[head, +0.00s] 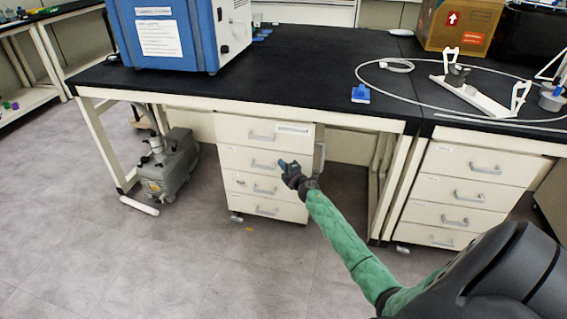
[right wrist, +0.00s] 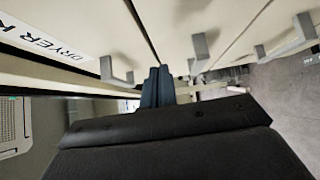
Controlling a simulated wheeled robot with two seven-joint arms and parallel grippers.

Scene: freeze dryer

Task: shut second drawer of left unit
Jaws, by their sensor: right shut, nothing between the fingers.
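The left unit is a white drawer cabinet (head: 237,130) under the black bench, with several stacked drawers. Its second drawer (head: 235,159) has a grey bar handle and looks nearly flush with its neighbours; I cannot tell if a small gap remains. My right gripper (head: 284,164) is shut and empty, at the right part of the second drawer's front. In the right wrist view, the shut fingers (right wrist: 157,86) point at the fronts between the top handle (right wrist: 117,73) and the second handle (right wrist: 199,52). Contact is unclear. My left gripper is out of view.
The black bench top (head: 310,75) overhangs the unit. A grey pump (head: 168,168) stands on the floor to its left. Another drawer unit (head: 465,190) stands at the right, behind a bench leg (head: 395,190).

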